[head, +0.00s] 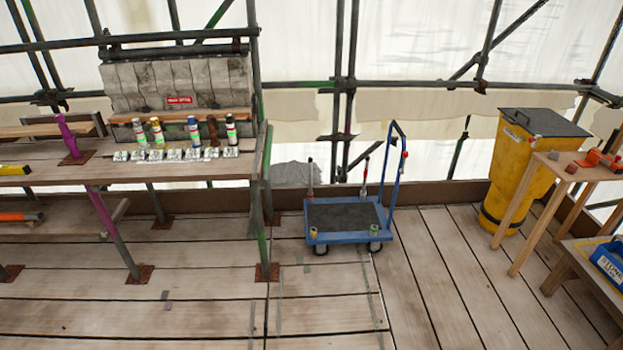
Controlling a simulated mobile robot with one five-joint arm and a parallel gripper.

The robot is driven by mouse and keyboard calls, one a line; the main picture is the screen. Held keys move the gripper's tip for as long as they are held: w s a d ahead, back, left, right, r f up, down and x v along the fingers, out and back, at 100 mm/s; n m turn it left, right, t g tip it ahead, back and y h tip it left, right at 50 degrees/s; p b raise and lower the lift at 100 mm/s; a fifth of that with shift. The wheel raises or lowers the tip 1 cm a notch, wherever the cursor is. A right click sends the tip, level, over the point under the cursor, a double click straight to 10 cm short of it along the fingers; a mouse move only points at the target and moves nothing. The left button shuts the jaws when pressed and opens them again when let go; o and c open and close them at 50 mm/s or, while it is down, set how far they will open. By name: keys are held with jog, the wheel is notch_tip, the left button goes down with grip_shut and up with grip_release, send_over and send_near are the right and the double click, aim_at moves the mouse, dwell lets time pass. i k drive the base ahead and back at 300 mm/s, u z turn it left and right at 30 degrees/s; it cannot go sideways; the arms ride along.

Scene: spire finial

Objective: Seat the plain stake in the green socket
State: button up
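A blue flatbed trolley (325,238) with a dark deck stands on the planks in the middle of the head view. A small green socket (374,231) sits at its front right corner. Another small socket, yellowish (314,233), sits at its front left corner. Two thin upright stakes stand at the trolley's back: one at the left (310,178) and one to the right (364,178), both with reddish marks. I cannot tell which stake, if either, is the plain one. My gripper is not in view.
A wooden bench (85,172) at left holds several banded tubes and white tags. A yellow bin (515,165) with a dark lid stands at right, behind a small wooden table (555,165). A blue box (610,262) is at the right edge. The planks before the trolley are clear.

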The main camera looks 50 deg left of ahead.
aim_at(362, 219)
jog(key=u, duration=0.7)
jog(key=i, duration=1.6)
jog(key=u, duration=1.25)
jog(key=i, duration=1.8)
jog(key=u, duration=0.4)
